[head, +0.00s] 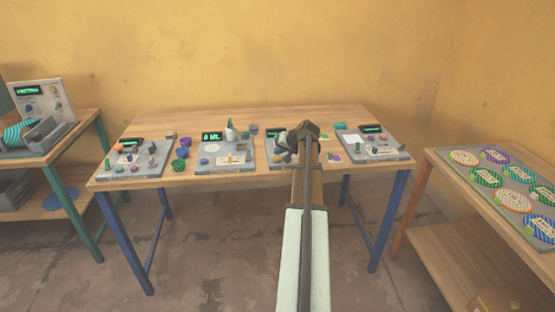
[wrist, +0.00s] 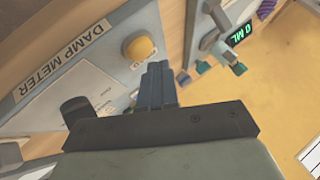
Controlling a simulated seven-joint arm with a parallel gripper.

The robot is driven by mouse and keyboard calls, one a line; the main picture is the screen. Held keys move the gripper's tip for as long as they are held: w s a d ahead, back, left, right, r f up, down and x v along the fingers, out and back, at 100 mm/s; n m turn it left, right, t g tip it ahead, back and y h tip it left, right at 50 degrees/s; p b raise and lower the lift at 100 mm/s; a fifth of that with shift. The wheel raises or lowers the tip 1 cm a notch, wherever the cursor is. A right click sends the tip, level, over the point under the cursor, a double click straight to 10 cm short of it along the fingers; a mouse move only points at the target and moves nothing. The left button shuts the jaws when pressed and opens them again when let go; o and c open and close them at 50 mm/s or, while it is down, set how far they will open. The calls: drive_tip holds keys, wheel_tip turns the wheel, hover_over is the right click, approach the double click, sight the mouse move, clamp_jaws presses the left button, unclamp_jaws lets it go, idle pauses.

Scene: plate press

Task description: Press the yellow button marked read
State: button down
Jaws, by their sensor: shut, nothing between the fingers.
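A round yellow button (wrist: 139,46) sits on the grey panel (wrist: 60,25) of a device labelled "DAMP METER" in the wrist view. Small print by the button is too small to read. My gripper (wrist: 158,70) is shut and empty. Its fingertips show just below and right of the button in that view; I cannot tell whether they touch it. In the head view my gripper (head: 303,132) is over the third device (head: 278,165) from the left on the long table. My arm hides much of that device and its button.
The table (head: 235,180) also holds a device with a green display (head: 212,136), one at the left end (head: 138,160) and one at the right end (head: 376,147). A side table at right bears a tray of striped discs (head: 487,177).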

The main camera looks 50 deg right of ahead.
sight(279, 159)
drive_tip(key=shift+f, duration=0.85)
idle(1.4)
drive_tip(key=shift+r, duration=0.85)
idle(0.3)
drive_tip(key=shift+r, duration=2.5)
